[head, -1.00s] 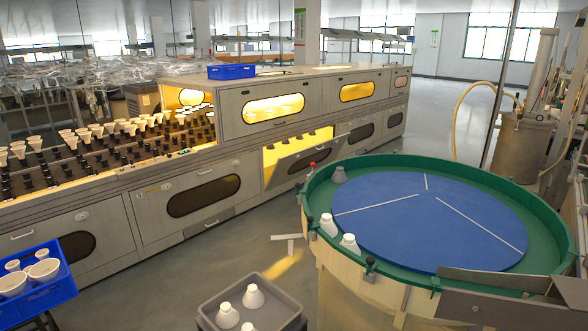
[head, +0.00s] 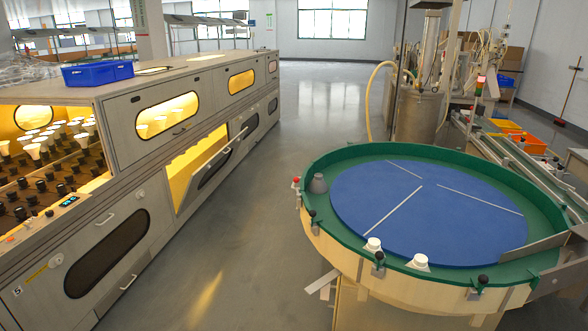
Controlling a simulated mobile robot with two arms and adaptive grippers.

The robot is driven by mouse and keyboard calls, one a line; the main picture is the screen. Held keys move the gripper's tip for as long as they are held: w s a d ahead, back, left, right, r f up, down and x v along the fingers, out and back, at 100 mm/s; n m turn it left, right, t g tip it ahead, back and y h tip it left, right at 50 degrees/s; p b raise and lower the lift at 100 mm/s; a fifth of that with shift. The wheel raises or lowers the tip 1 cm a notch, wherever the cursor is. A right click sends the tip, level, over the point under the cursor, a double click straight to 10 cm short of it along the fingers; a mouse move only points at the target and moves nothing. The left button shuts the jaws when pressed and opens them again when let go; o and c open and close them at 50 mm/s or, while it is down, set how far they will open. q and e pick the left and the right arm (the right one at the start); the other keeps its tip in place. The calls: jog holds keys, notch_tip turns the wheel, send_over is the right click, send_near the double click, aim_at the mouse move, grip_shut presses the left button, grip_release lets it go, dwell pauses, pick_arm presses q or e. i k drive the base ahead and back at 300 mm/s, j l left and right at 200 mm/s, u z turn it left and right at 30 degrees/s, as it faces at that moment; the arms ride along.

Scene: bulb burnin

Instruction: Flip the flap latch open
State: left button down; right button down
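Neither of my grippers is in view. The burn-in machine (head: 150,120) stands along the left. One lower flap (head: 212,162) hangs tilted outward, with yellow light behind it. The lower-left flap (head: 105,255) is shut, with a dark oval window, a handle and a round pale fitting (head: 56,260) on its face. Another round fitting (head: 140,195) sits near its right end. Small levers with a red knob (head: 295,181) and black knobs (head: 378,257) stand on the round table's rim. I cannot tell which part is the flap latch.
The round table (head: 345,200), with a green rim and blue disc, fills the right. Open floor (head: 260,200) lies between table and machine. A blue crate (head: 97,74) rests on the machine.

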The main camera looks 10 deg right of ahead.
aim_at(296, 179)
jog(key=i+j+z, duration=0.25)
jog(key=i+j, duration=0.15)
jog(key=j, duration=0.2)
jog(key=i+j+z, duration=0.1)
jog(key=j, duration=0.25)
jog(key=i+j+z, duration=0.25)
jog(key=i+j, duration=0.15)
jog(key=j, duration=0.35)
jog(key=i+j+z, duration=0.15)
jog(key=j, duration=0.2)
jog(key=i+j+z, duration=0.1)
jog(key=j, duration=0.3)
jog(key=i+j+z, duration=0.15)
jog(key=i, duration=0.25)
jog(key=i+j+z, duration=0.15)
jog(key=i, duration=0.3)
jog(key=i+j+z, duration=0.15)
jog(key=i, duration=0.45)
